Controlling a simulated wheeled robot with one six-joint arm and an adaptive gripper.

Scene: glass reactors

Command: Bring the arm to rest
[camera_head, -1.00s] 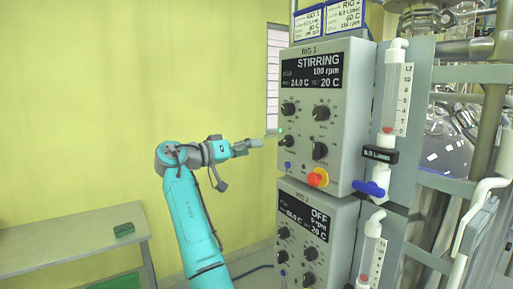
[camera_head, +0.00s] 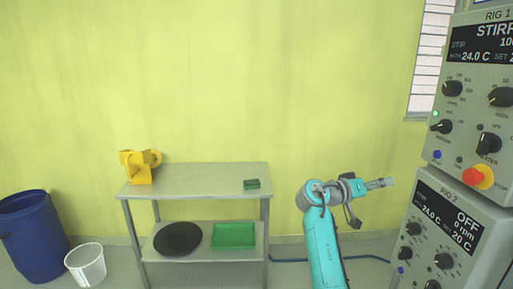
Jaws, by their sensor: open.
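My arm (camera_head: 325,245) rises from the bottom of the head view, teal, bent at the top. My gripper (camera_head: 382,183) points right, toward the control boxes, and is open and empty. A gap shows between its tips and the RIG 1 box (camera_head: 468,110) at the right. The RIG 2 box (camera_head: 452,235) stands below that one, its screen reading OFF, 0 rpm. Part of both boxes is cut off by the right edge of the view.
A grey shelf table (camera_head: 205,178) stands at left with a yellow object (camera_head: 140,166) and a small green block (camera_head: 251,184) on top. A black disc (camera_head: 178,239) and green tray (camera_head: 233,236) lie below. A blue barrel (camera_head: 33,238) and white bucket (camera_head: 86,265) stand far left.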

